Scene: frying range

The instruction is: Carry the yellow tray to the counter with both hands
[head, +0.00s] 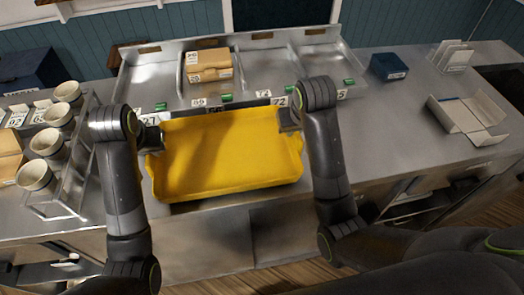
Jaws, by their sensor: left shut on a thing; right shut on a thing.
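The yellow tray (228,155) is in the middle of the head view, at the front edge of the steel counter (395,105). Its near side overlaps the counter's front edge in the picture. I cannot tell whether it rests on the counter or hangs just above it. It looks empty. My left gripper (152,138) is shut on the tray's left end. My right gripper (289,118) is shut on its right end. The fingertips are partly hidden by my arm links and the tray rim.
A steel bin unit (155,80) with a cardboard box (208,66) stands behind the tray. A rack of cups (47,142) is close on the left. A dark blue box (388,66) and an open carton (468,115) lie to the right, with bare counter between.

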